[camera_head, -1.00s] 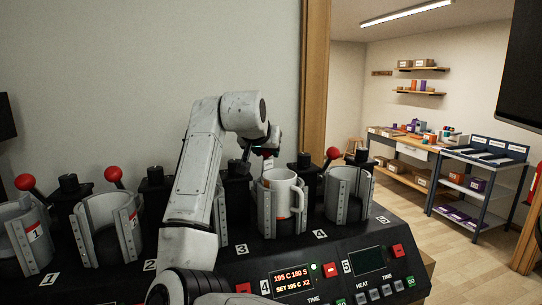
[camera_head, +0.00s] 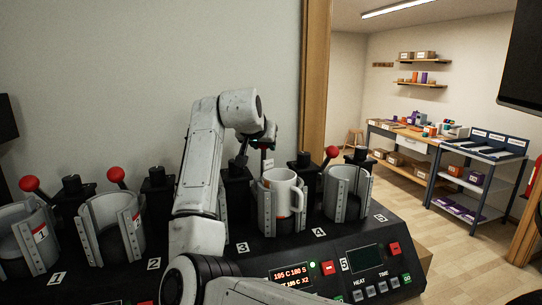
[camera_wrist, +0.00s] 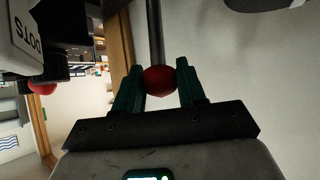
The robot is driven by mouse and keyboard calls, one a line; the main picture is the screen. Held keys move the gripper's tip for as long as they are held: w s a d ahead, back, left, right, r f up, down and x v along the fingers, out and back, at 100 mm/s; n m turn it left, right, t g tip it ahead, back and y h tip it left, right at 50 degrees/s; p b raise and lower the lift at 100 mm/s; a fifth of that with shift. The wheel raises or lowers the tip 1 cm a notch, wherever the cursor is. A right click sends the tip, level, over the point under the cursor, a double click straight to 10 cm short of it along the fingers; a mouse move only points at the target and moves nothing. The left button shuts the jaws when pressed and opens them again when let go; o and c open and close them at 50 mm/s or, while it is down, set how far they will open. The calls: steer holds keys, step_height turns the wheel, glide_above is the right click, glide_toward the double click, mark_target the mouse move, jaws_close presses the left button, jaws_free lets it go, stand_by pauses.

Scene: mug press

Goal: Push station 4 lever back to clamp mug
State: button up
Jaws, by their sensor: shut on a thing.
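A white mug (camera_head: 280,194) stands upright in the grey clamp of station 4 (camera_head: 263,212), its handle to the right. The number 4 label (camera_head: 319,232) is in front of it. My gripper (camera_head: 267,140) is behind and above the mug. In the wrist view its green fingers (camera_wrist: 161,88) are shut on the red ball (camera_wrist: 158,80) of the station 4 lever (camera_wrist: 155,30). The dark lever rod runs up out of that view. In the head view the ball is mostly hidden by my gripper. The gap between mug and clamp jaws is hard to judge.
Other stations have grey clamps and red-ball levers: station 1 (camera_head: 29,184), station 2 (camera_head: 116,174) and station 5 (camera_head: 332,152). My arm covers most of station 3. A control panel (camera_head: 293,275) with displays and buttons is in front. The wall (camera_head: 100,80) is behind the press.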

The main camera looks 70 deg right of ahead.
steer(key=shift+w+d+p, duration=0.95)
steer(key=shift+w, duration=0.05)
steer(key=o, duration=0.7)
steer(key=shift+d, duration=0.1)
steer(key=shift+s+a+r+p, duration=0.1)
steer(key=shift+a+r+p, duration=0.2)
steer(key=shift+r, duration=0.7)
steer(key=shift+s+a+r+p, duration=0.1)
steer(key=shift+a+r+p, duration=0.25)
steer(key=shift+r, duration=0.7)
steer(key=shift+a+r+p, duration=0.15)
steer(key=shift+r+p, duration=0.3)
steer(key=shift+r, duration=0.55)
